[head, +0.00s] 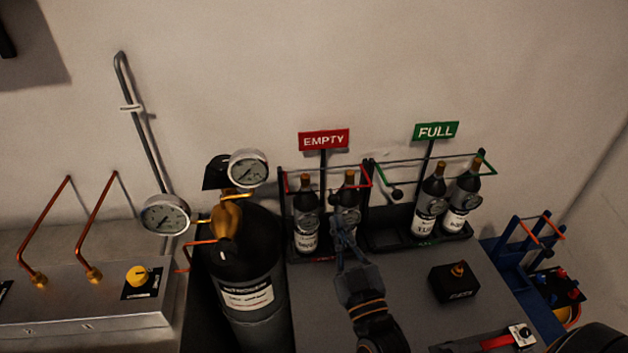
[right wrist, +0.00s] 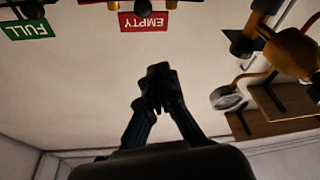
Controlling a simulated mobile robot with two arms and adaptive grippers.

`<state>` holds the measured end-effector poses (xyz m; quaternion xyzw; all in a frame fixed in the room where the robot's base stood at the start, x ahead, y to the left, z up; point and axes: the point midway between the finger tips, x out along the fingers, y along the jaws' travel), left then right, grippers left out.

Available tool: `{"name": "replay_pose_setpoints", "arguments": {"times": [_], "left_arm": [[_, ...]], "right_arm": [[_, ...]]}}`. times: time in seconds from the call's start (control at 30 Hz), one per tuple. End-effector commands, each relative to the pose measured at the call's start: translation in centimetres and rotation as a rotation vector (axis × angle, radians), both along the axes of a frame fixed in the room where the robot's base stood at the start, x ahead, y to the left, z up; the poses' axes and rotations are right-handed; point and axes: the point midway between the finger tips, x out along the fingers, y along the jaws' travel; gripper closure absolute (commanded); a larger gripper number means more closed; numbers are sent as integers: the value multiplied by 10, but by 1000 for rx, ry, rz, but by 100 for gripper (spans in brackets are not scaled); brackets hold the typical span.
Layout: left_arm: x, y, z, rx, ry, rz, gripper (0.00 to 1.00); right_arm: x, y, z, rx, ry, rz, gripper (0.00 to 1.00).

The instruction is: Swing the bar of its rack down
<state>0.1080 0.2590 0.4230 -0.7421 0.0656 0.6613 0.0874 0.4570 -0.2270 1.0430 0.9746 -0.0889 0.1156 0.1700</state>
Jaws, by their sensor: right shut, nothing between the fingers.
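The rack under the red EMPTY sign (head: 323,140) holds two dark bottles (head: 305,215) with white labels. Its red bar (head: 366,175) shows at the upper part of the rack, partly hidden by the bottles and gripper. The rack under the green FULL sign (head: 436,131) holds two similar bottles (head: 431,200) at its right side. My left gripper is out of view.
A black nitrogen cylinder (head: 245,290) with two gauges (head: 248,168) stands left of the racks. A black box (head: 455,282) with a yellow-orange knob sits on the grey bench (head: 405,275). A blue stand (head: 530,262) is at the right. A metal panel with copper pipes is at far left.

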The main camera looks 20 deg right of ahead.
Motion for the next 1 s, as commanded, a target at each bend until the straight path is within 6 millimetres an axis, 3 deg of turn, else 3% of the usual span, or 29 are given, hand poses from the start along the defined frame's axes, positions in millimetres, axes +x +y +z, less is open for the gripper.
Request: {"name": "replay_pose_setpoints", "arguments": {"times": [0.17, 0.3, 0.6, 0.7, 1.0], "left_arm": [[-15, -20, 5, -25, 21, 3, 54], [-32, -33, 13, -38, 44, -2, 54], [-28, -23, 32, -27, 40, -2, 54], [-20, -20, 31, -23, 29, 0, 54], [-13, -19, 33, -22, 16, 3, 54]], "right_arm": [[11, -3, 6, -2, 0, -11, 100], [36, -6, 14, -4, -1, -10, 100], [97, -15, 30, -1, -1, -9, 100], [92, -20, 7, -5, 10, -7, 100], [89, -26, -13, -3, 4, -8, 100]]}}
